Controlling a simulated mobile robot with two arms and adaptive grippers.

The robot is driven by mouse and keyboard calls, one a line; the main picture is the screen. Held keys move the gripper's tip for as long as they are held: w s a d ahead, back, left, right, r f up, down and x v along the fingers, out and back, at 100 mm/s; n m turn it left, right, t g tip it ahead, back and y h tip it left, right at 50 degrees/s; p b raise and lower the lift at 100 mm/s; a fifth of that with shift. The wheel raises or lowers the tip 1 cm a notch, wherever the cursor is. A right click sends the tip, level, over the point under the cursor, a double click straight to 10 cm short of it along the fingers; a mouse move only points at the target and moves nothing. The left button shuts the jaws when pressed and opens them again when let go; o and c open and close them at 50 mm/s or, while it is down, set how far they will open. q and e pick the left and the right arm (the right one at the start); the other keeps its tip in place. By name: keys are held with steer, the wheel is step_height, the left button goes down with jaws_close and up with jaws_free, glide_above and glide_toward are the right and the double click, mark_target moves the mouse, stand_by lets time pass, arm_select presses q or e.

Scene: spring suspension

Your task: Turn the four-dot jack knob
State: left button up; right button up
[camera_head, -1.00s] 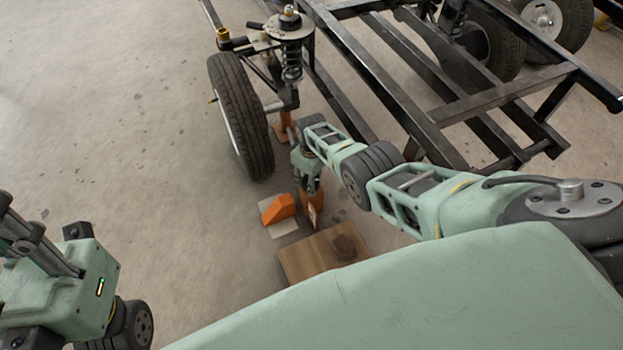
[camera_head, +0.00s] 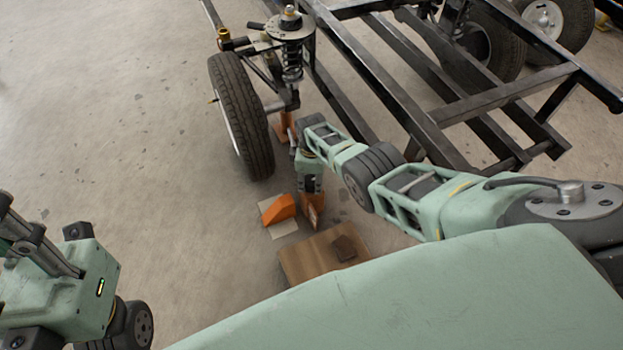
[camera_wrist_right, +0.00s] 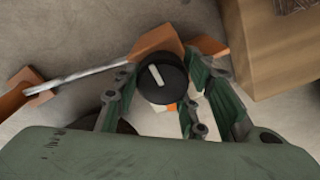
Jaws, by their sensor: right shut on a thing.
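The orange jack (camera_head: 314,210) stands on the floor under my right gripper. In the right wrist view, its round black knob (camera_wrist_right: 163,78) has a white pointer line; I cannot make out any dots. An orange jack arm (camera_wrist_right: 160,40) and a threaded rod (camera_wrist_right: 85,76) show beyond the knob. My right gripper (camera_wrist_right: 161,76) has a finger on each side of the knob and is shut on it. In the head view, my right gripper (camera_head: 311,184) points down at the jack. My left gripper (camera_head: 38,240) is at the lower left, its fingertips cut off by the frame.
An orange wedge (camera_head: 280,207) sits on a pale pad (camera_head: 281,230) left of the jack. A wheel (camera_head: 243,115), coil spring (camera_head: 292,62) and black frame (camera_head: 440,125) stand behind. Floor at left is clear.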

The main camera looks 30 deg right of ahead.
mark_target(312, 178)
steer(key=shift+w+d, duration=0.1)
steer(key=shift+d, duration=0.2)
steer(key=o, duration=1.1)
steer(key=shift+f, duration=0.1)
steer(key=shift+c, duration=0.2)
steer(key=shift+o, duration=0.2)
steer(key=shift+a, duration=0.1)
steer(key=shift+a, duration=0.1)
step_height(312, 178, up, 12)
